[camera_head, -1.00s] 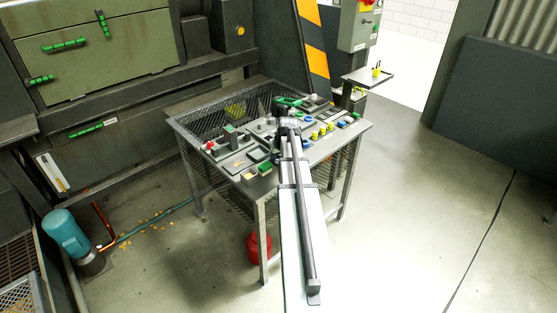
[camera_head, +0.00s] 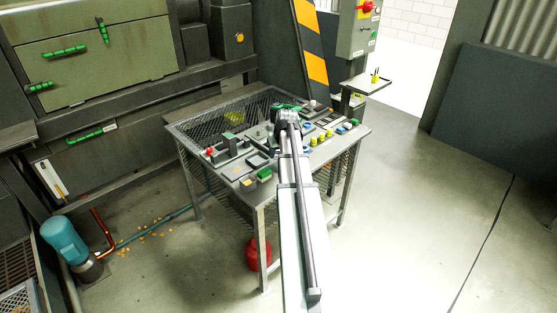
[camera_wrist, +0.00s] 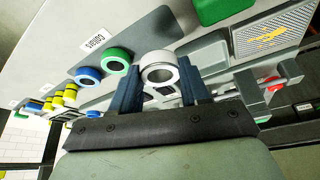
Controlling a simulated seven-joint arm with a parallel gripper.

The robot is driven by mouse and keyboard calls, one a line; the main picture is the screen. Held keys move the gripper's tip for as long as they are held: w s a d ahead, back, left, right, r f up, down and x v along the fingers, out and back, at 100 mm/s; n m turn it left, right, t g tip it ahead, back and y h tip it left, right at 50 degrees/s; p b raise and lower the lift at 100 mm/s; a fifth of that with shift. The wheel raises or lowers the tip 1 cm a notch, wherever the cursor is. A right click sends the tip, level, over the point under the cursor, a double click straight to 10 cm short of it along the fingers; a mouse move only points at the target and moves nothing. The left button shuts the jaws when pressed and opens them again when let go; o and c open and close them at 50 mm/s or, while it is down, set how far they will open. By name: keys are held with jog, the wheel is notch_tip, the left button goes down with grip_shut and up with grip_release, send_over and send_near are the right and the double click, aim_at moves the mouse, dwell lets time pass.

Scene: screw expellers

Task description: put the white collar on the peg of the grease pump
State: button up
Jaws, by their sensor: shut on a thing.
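The white collar (camera_wrist: 157,57) is a short ring between the two blue-grey fingers of my gripper (camera_wrist: 159,70) in the wrist view. The fingers are shut on its sides, and its dark hole faces the camera. In the head view my gripper (camera_head: 286,117) is over the back middle of the mesh-sided table, and my arm hides the collar there. A grey fixture with a red knob (camera_wrist: 272,81) shows at the right of the wrist view. I cannot tell whether it is the grease pump, and I cannot make out the peg.
A plate labelled Collars (camera_wrist: 95,40) carries a green ring (camera_wrist: 117,57) and a blue ring (camera_wrist: 87,75) left of my gripper. Yellow parts (camera_wrist: 62,96) stand farther left. Grey fixtures and small trays (camera_head: 257,160) crowd the table (camera_head: 268,196).

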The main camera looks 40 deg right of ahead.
notch_tip(320, 180, up, 4)
jog(key=f, duration=0.1)
notch_tip(320, 180, up, 3)
send_over(259, 131)
jog(key=shift+s+a+f, duration=0.1)
jog(key=shift+s+f, duration=0.1)
jog(key=shift+s, duration=0.05)
jog(key=shift+f, duration=0.15)
jog(key=shift+f, duration=2.2)
jog(key=shift+f, duration=1.8)
dwell(1.2)
